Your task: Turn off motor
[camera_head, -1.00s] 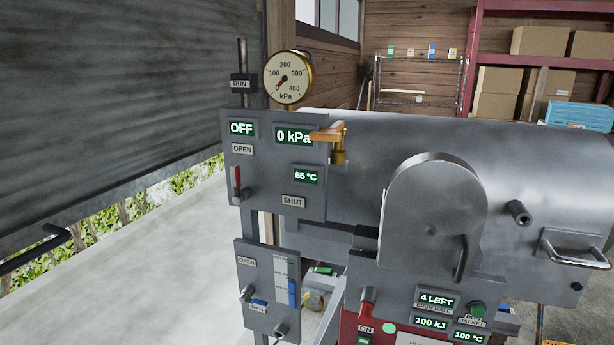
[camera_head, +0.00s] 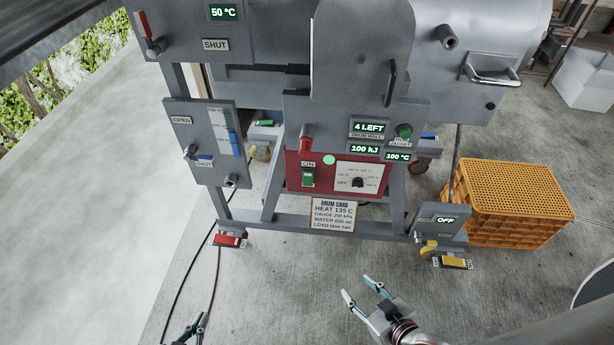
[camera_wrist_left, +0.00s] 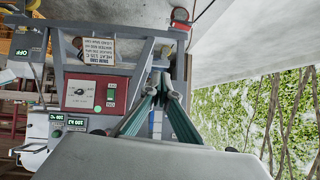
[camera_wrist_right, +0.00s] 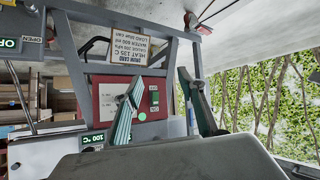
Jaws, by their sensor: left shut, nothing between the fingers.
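The machine has a red panel (camera_head: 293,172) with a green switch (camera_head: 309,178) under an ON label. A black dial (camera_head: 357,182) with a pale scale sits beside it. The switch also shows in the left wrist view (camera_wrist_left: 111,93) and the right wrist view (camera_wrist_right: 155,98). A small grey box (camera_head: 430,228) at the lower right displays OFF. No label reading "motor" is legible. My left gripper (camera_head: 190,325) is shut and empty at the bottom edge, well short of the machine. My right gripper (camera_head: 361,289) is open and empty, in front of the machine and apart from it.
An orange crate (camera_head: 515,220) stands right of the machine. A drum card (camera_head: 333,214) hangs on the lower frame bar. Red (camera_head: 229,240) and yellow (camera_head: 453,262) foot pedals are near the floor. Cables run along the floor at left. The concrete in front is mostly clear.

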